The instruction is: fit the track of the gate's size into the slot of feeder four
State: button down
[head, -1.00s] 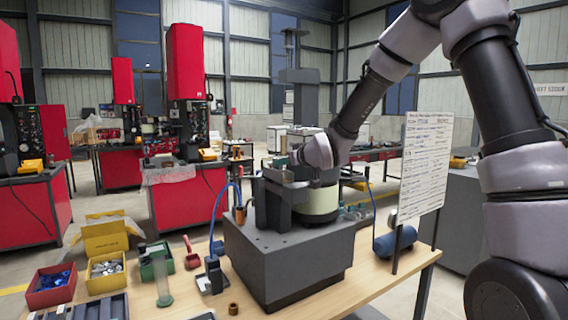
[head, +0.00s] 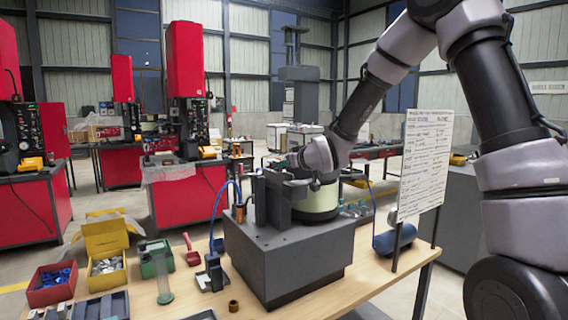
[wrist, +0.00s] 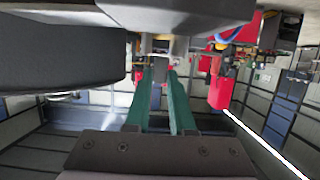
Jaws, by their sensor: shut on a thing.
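The bowl feeder stands on the workbench in the head view, with a dark grey base (head: 290,258), a cream bowl (head: 318,204) and dark upright blocks (head: 272,200) at its left. My gripper (head: 290,160) reaches in from the right, just above these blocks. In the wrist view two long teal fingers (wrist: 163,85) run close together with a narrow gap. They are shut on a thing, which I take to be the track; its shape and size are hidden. A large dark form crosses the upper left of the wrist view. I cannot make out the slot or the feeder's number.
A white board (head: 424,158) stands at the right, near a blue cylinder (head: 394,241). At the left front are a red bin (head: 52,292), a yellow box (head: 106,240), a green bin (head: 156,262) and a clear cylinder (head: 163,284). A small brown ring (head: 233,306) lies before the feeder.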

jog(key=shift+f, duration=0.75)
jog(key=c, duration=0.7)
grip_release()
jog(key=v, duration=1)
jog(key=shift+s+d+r, duration=0.15)
jog(key=shift+s+d, duration=0.1)
jog(key=shift+s, duration=0.05)
